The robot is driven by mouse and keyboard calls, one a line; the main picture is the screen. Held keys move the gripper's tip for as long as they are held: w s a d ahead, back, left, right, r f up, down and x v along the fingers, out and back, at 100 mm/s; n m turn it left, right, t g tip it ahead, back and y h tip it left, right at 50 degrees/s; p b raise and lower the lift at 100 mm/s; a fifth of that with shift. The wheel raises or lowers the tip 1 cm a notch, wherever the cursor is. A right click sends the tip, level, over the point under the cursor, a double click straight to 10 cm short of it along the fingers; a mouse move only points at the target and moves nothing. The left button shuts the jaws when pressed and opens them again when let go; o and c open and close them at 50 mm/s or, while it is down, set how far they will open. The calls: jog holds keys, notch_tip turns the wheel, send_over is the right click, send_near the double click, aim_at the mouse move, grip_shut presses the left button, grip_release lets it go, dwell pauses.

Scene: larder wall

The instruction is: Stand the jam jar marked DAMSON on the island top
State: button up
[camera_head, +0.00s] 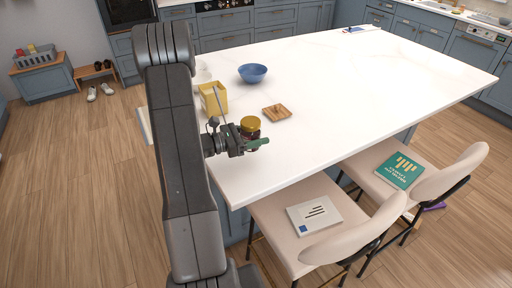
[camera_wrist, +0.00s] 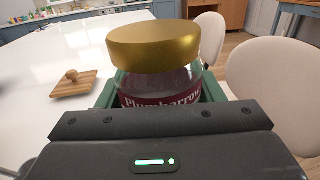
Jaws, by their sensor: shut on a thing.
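A glass jam jar (camera_head: 250,126) with a gold lid is held upright in my gripper (camera_head: 257,144), over the near left part of the white island top (camera_head: 340,85). In the wrist view the jar (camera_wrist: 156,82) sits between the green fingers, its dark red label reading something like "Plumbarrow". The word DAMSON does not show on the visible part. The jar's base is hidden by my gripper, so I cannot tell whether it touches the top.
A wooden board with a knob (camera_head: 277,112), a yellow container (camera_head: 213,98) and a blue bowl (camera_head: 252,73) stand near the jar. Two cream chairs, one holding a white book (camera_head: 314,215), the other a green book (camera_head: 400,170), line the near edge. The middle of the top is clear.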

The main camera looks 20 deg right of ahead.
jog(key=shift+f+p, duration=0.3)
jog(key=shift+f, duration=2.25)
jog(key=shift+f, duration=0.2)
jog(key=o, duration=1.4)
jog(key=shift+c, duration=0.2)
jog(key=shift+r, duration=0.1)
jog(key=shift+r, duration=0.1)
jog(key=a+b, duration=0.2)
jog(key=a, duration=1)
jog(key=shift+w+b, duration=0.15)
jog(key=shift+b, duration=0.15)
